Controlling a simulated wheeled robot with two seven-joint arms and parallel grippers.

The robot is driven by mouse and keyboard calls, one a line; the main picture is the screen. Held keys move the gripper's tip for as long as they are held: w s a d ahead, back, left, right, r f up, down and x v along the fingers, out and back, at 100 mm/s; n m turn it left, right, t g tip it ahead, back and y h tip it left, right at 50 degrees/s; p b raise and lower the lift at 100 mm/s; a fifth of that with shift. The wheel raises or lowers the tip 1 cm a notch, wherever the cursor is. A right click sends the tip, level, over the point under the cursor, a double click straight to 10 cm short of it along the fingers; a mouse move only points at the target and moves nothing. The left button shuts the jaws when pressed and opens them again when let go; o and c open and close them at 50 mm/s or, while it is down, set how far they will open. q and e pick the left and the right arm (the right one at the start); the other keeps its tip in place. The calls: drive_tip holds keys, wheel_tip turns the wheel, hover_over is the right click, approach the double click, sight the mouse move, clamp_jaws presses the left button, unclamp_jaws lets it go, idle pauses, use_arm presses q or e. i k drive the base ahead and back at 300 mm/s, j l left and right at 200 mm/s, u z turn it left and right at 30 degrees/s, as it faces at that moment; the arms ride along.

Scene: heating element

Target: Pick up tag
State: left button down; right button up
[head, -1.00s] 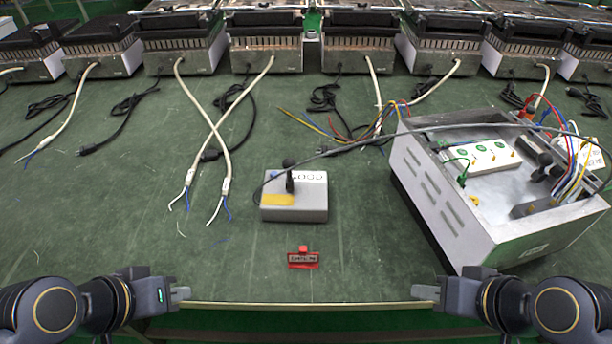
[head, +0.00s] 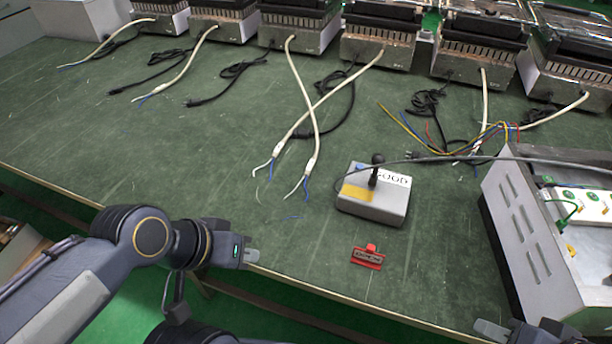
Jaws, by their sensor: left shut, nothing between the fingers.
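A small red tag (head: 368,256) with a dark label lies flat on the green table (head: 240,150), near its front edge and right of the picture's middle. My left gripper (head: 252,256) is at the table's front edge, left of the tag and apart from it. Its fingers are together and hold nothing. My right gripper (head: 490,329) is at the lower right, cut off by the bottom of the picture, to the right of and nearer than the tag. Its fingertips are too small to read.
A grey box (head: 372,208) with a black lever and a "GOOD" label stands just behind the tag. An open metal housing (head: 545,235) with wiring stands at the right. Several heating units with cables line the back. The table around the tag is clear.

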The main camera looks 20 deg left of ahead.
sight(367, 258)
drive_tip(key=j+z, duration=0.15)
drive_tip(key=j, duration=1.7)
